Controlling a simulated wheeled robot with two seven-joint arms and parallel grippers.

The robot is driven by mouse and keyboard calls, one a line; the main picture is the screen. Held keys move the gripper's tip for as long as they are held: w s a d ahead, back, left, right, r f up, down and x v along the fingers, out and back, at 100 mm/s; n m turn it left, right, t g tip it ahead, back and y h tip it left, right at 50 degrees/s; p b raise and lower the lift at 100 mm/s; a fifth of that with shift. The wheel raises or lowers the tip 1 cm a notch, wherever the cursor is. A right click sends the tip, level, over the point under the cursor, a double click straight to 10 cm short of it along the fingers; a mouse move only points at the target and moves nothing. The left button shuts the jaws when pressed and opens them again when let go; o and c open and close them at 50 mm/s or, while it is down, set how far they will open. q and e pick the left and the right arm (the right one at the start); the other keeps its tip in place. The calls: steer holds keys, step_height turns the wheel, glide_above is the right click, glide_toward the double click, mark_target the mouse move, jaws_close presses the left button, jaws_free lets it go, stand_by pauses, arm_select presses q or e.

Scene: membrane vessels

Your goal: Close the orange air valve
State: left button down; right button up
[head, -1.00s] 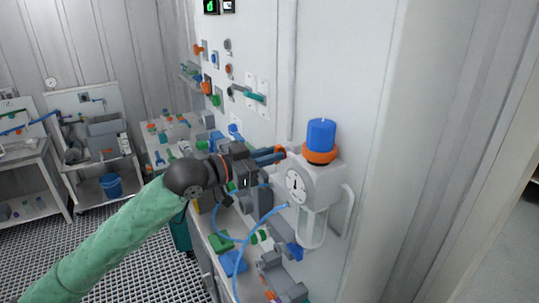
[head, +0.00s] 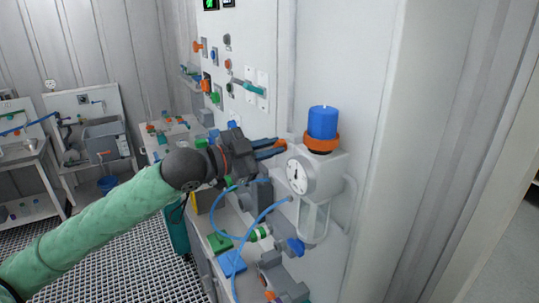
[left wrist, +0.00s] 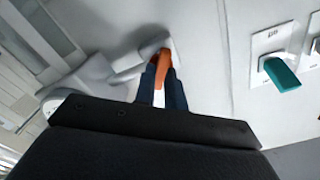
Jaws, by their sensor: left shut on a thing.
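The orange air valve handle (head: 281,145) sits at the left side of the grey regulator, close to the wall. It also shows in the left wrist view (left wrist: 164,68), upright between the two dark blue fingers. My left gripper (head: 274,149) is shut on this handle near the fingertips. Part of the handle is hidden by the fingers. The regulator (head: 326,172) has a blue knob (head: 322,122) on an orange collar and a round white gauge (head: 298,176). My right gripper is in neither view.
A teal lever (left wrist: 282,75) on a wall plate is right of the fingers in the left wrist view. Blue hoses (head: 262,217) run below my gripper. Fittings and green and blue blocks (head: 232,262) crowd the bench below.

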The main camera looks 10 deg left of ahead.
arm_select(q)
steer(key=m, duration=0.7)
steer(key=m+b, duration=0.1)
steer(key=m, duration=0.2)
steer(key=shift+f+m, duration=0.25)
steer(key=shift+m, duration=0.15)
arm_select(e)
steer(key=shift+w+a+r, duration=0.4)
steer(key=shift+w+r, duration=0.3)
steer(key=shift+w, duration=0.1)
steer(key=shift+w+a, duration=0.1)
arm_select(q)
steer(key=c, duration=1.5)
jaws_free()
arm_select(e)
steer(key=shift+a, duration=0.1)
arm_select(q)
steer(key=shift+o, duration=0.2)
steer(key=shift+s, duration=0.1)
